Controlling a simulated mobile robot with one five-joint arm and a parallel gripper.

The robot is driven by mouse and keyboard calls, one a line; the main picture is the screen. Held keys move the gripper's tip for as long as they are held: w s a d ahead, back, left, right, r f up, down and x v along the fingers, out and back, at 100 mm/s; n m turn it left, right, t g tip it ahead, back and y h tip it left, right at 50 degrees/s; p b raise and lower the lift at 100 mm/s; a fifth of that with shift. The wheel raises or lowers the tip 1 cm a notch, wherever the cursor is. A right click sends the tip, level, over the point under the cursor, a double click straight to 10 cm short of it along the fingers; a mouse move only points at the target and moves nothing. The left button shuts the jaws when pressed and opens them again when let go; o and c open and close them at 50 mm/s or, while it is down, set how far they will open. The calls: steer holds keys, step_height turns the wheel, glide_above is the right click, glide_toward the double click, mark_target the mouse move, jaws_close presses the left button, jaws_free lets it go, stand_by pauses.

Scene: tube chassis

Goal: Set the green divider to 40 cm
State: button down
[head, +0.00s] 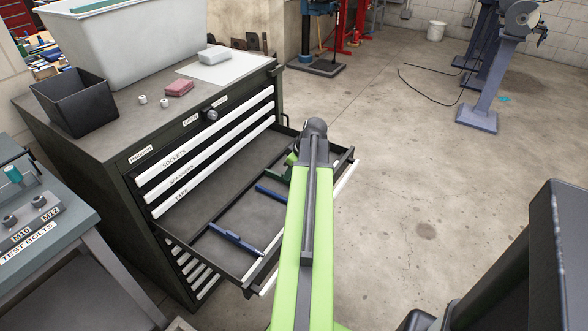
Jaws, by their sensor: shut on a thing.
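A drawer (247,206) of the dark cabinet is pulled open. A dark green piece, which looks like the green divider (286,174), shows in the drawer's far part, just left of my arm. Most of it is hidden behind my light green arm link. My arm reaches over the drawer's front from below and bends at a dark joint. My gripper is hidden behind this link, so its hold on the divider cannot be seen. A blue divider (271,194) lies nearer than the green one, and another blue divider (236,240) lies near the drawer's near end.
Shut drawers with white label strips (205,150) sit above the open one. The cabinet top holds a black bin (75,102), a grey tub (150,45), a red block (179,88) and a pale block (214,55). A test-bolts bench (45,225) stands left. The floor right is mostly clear.

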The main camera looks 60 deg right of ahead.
steer(key=shift+a, duration=0.2)
steer(key=c, duration=1.5)
jaws_free()
steer(key=p+v, duration=1.6)
steer(key=v, duration=0.1)
steer(key=shift+r, duration=0.25)
